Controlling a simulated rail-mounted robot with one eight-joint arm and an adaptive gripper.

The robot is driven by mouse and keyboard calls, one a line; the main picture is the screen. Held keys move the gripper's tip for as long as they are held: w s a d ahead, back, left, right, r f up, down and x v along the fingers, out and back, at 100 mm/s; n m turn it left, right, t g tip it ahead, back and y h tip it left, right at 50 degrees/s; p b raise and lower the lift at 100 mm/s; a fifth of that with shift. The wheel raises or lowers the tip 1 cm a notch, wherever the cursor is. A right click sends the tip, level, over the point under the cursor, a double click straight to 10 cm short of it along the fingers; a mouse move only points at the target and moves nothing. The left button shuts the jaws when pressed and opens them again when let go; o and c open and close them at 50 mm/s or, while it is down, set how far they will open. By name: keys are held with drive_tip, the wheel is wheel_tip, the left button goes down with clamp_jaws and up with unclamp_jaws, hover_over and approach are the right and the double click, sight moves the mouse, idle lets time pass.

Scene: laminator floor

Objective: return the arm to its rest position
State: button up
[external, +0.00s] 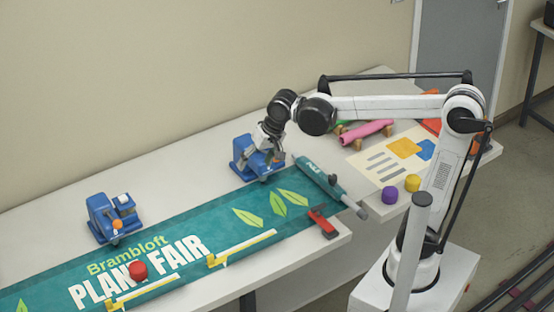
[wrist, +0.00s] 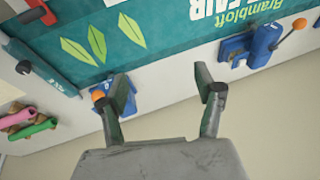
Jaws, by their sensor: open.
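My arm reaches left from its base over the table. My gripper (external: 272,142) is at the far blue clamp device (external: 243,158), overlapping it in the external view. In the wrist view my gripper (wrist: 160,92) has its two fingers spread wide with nothing between them. The same blue device (wrist: 121,98), with an orange knob (wrist: 98,96), shows partly behind the left finger. I cannot tell whether the gripper touches it. The second blue device (external: 113,218) stands further left along the banner's rear edge; it is at the upper right in the wrist view (wrist: 236,52).
A teal banner (external: 215,222) lies along the table, its rolled end (external: 325,180) at right. The wall (external: 150,90) is behind.

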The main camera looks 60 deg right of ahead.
drive_tip(key=s+d+f+n+t, duration=0.1)
drive_tip(key=s+d+f+n, duration=0.1)
drive_tip(key=s+d, duration=0.3)
drive_tip(key=s+d+f+n+t+h, duration=0.1)
drive_tip(key=s+d+f, duration=0.4)
drive_tip(key=s, duration=0.7)
drive_tip(key=shift+s+d+f+n+t, duration=0.25)
drive_tip(key=shift+d+n+t, duration=0.25)
drive_tip(key=shift+d+n, duration=0.45)
